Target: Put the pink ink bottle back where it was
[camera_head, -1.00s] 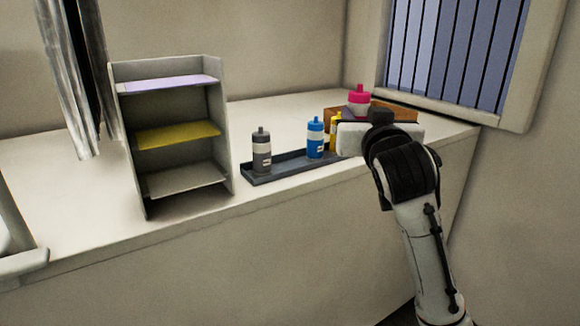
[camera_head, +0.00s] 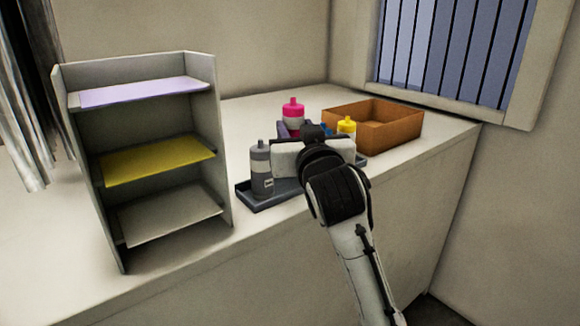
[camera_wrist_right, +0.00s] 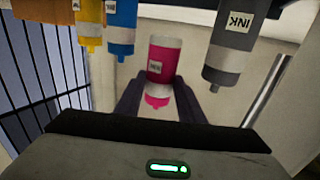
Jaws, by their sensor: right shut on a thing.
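The pink ink bottle (camera_head: 293,112) shows its pink cap and upper body above my right gripper (camera_head: 293,129) in the head view. In the right wrist view, the pink bottle (camera_wrist_right: 164,60) stands between the two dark fingers of my right gripper (camera_wrist_right: 160,95), which is shut on it. Its base is hidden in the head view, so I cannot tell whether it touches the tray. The dark tray (camera_head: 262,202) holds a grey bottle (camera_head: 261,170), a blue bottle (camera_wrist_right: 121,25) and a yellow bottle (camera_head: 347,126). The pink bottle is between the grey and blue ones. My left gripper is out of view.
An empty-looking orange-brown box (camera_head: 395,125) stands right of the tray. A grey shelf unit (camera_head: 215,120) with lilac, yellow and pale shelves stands to the left. The grey and blue bottles stand close on either side of my gripper. The table's front edge is near.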

